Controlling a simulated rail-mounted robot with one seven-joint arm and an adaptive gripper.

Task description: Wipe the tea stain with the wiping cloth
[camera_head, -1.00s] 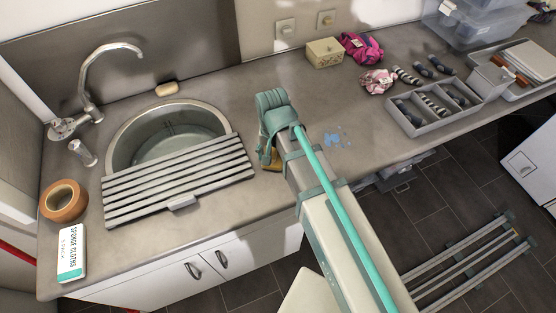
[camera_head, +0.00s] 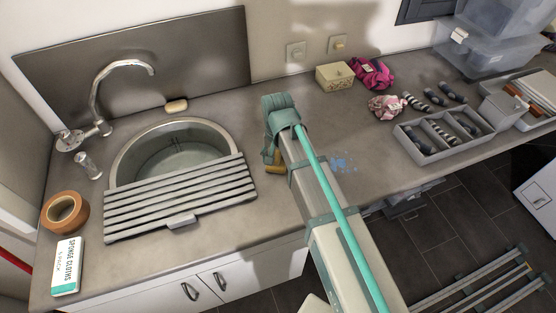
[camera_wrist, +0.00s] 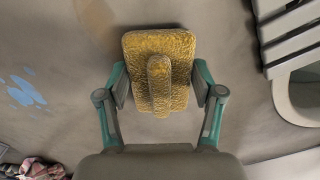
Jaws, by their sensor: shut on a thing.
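The wiping cloth (camera_wrist: 182,52) is a mustard-yellow textured pad with a raised ridge. Whether the cloth touches the counter I cannot tell.
A slatted grey rack (camera_head: 180,200) partly covers the round sink (camera_head: 172,124) at left. Brown tape (camera_head: 65,214) and a sponge-cloth box (camera_head: 67,266) stand at front left. A cream box (camera_head: 335,77), pink cloths (camera_head: 371,73) and a divided tray (camera_head: 440,152) are at right.

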